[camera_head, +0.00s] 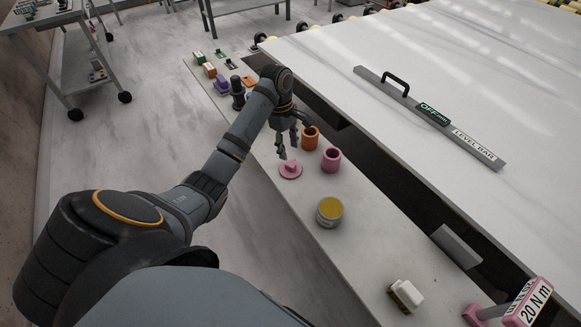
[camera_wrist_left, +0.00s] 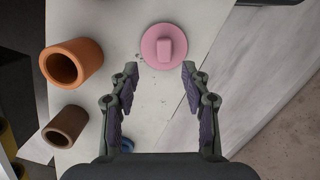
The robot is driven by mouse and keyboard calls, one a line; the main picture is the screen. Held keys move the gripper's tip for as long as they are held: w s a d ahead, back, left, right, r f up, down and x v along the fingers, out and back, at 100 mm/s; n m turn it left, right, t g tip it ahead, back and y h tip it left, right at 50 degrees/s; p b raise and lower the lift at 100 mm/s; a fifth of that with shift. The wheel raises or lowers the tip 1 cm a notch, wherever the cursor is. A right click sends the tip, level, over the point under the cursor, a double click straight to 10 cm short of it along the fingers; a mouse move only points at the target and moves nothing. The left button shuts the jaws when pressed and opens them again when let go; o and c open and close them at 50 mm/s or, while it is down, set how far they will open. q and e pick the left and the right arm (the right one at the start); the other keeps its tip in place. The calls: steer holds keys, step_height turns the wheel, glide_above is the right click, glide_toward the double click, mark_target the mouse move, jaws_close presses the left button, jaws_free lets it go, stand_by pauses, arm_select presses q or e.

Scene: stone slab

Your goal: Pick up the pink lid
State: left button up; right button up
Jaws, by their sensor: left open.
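The pink lid (camera_head: 291,171), a flat disc with a raised block handle, lies on the narrow pale bench. It also shows in the left wrist view (camera_wrist_left: 164,61), near the top, just beyond the fingertips. My left gripper (camera_head: 288,147) hangs fingers-down above the bench, just behind the lid in the head view. In the left wrist view its two fingers (camera_wrist_left: 160,73) are spread apart with nothing between them. The lid's handle lies roughly in line with the gap. My right gripper is not in view.
A gold-topped tin (camera_head: 329,212) stands nearer me. A dark gap separates the bench from the large slab (camera_head: 400,50), where a level bar (camera_head: 430,113) lies.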

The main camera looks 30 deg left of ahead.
mark_target(290, 164)
arm_select(q)
steer(key=f+b, duration=0.1)
steer(key=f, duration=0.1)
steer(key=f+b, duration=0.2)
steer(key=d+f+b, duration=0.1)
steer(key=f+b, duration=0.1)
steer(key=f, duration=0.1)
steer(key=shift+s, duration=0.35)
steer(key=shift+r, duration=0.2)
steer(key=shift+c, duration=0.3)
jaws_close()
